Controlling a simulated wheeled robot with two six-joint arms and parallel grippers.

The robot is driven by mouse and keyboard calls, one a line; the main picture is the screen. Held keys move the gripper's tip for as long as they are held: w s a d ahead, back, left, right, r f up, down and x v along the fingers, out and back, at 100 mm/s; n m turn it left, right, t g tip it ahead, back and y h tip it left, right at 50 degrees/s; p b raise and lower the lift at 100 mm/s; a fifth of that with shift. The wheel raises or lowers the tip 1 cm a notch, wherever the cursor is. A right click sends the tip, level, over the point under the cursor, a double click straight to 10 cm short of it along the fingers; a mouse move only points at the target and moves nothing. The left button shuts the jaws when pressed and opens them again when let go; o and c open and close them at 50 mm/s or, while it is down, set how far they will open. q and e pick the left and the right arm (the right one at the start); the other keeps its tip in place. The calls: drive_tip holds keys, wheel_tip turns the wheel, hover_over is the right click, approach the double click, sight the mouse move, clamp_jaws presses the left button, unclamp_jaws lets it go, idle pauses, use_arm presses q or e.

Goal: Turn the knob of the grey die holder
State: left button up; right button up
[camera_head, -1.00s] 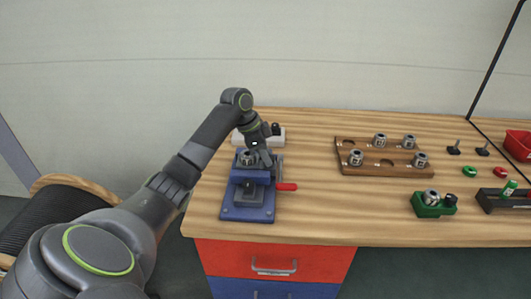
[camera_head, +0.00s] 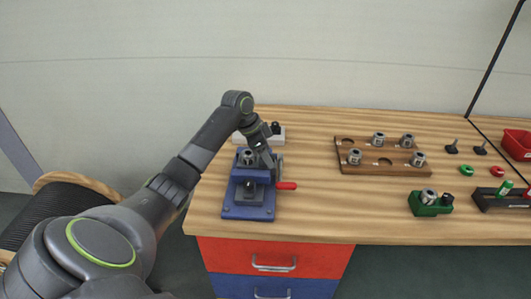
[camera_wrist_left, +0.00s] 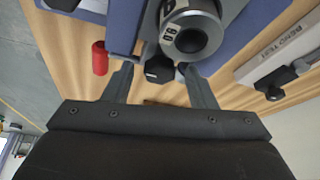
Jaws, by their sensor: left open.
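On the blue stand (camera_head: 248,205) at the left of the bench sits a round metal die (camera_head: 247,157). In the left wrist view the die (camera_wrist_left: 192,35) shows large with a number on its face. A black knob (camera_wrist_left: 160,68) sticks out beside it. The grey die holder's body is mostly hidden, so I cannot make out its outline. My left gripper (camera_head: 265,164) is open at the stand's right side. In the wrist view its fingertips (camera_wrist_left: 157,75) lie on either side of the knob, with gaps showing; whether either finger touches is unclear. My right gripper is not in view.
A red handle (camera_head: 286,186) juts right from the stand. A pale block (camera_head: 262,137) with a black knob stands behind. A wooden die rack (camera_head: 382,158), a green holder (camera_head: 425,207) and a dark holder (camera_head: 490,203) stand to the right. Bench between stand and rack is clear.

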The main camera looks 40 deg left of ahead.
use_arm(q)
drive_tip(key=b+v, duration=0.2)
drive_tip(key=v, duration=1.5)
drive_tip(key=shift+r, duration=0.2)
drive_tip(key=shift+f, duration=0.1)
